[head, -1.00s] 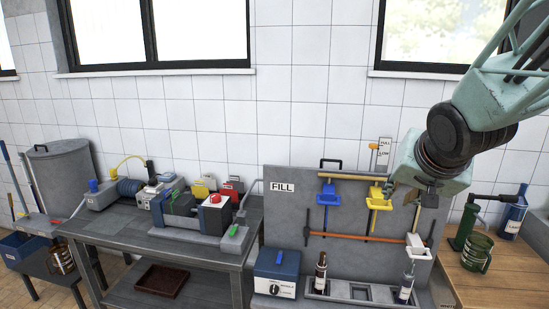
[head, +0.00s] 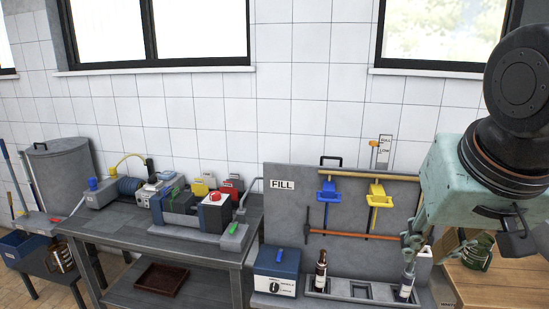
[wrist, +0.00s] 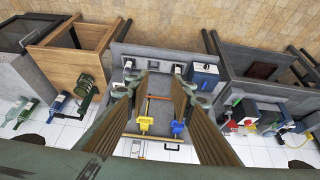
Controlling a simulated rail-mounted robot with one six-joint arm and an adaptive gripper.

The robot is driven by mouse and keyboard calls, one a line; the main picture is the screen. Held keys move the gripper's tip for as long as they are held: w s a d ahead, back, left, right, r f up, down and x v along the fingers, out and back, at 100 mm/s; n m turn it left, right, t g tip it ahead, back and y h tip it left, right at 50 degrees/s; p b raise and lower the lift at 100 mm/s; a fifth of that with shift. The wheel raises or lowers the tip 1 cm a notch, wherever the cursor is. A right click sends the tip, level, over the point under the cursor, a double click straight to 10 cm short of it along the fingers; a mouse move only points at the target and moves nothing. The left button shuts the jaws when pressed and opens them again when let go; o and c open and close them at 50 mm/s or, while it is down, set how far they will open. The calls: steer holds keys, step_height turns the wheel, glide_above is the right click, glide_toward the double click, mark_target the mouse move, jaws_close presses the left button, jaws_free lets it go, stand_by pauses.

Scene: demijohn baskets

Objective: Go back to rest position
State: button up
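My gripper (wrist: 154,90) is open in the wrist view, with its two fingers well apart and nothing held between them. In the head view my arm is at the right, with the gripper in front of the right end of the grey FILL station (head: 284,215). The station carries a blue lever (head: 328,194), a yellow lever (head: 378,195) and an orange bar (head: 350,235). A dark bottle (head: 321,270) and a second bottle (head: 406,285) stand in its bottom tray. My gripper partly overlaps the station's right edge.
A blue box with a dial (head: 275,272) stands left of the bottles. A grey table (head: 120,235) with machinery is at the left. A tiled wall with windows is behind.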

steer(key=s+a+n, duration=0.1)
steer(key=s+a, duration=0.1)
steer(key=s, duration=0.5)
steer(key=s+a+f+n+g+y, duration=0.1)
steer(key=s+a, duration=0.2)
steer(key=s, duration=0.4)
steer(key=shift+f+g+b, duration=0.3)
steer(key=shift+b, duration=0.05)
steer(key=shift+d, duration=0.1)
stand_by(0.4)
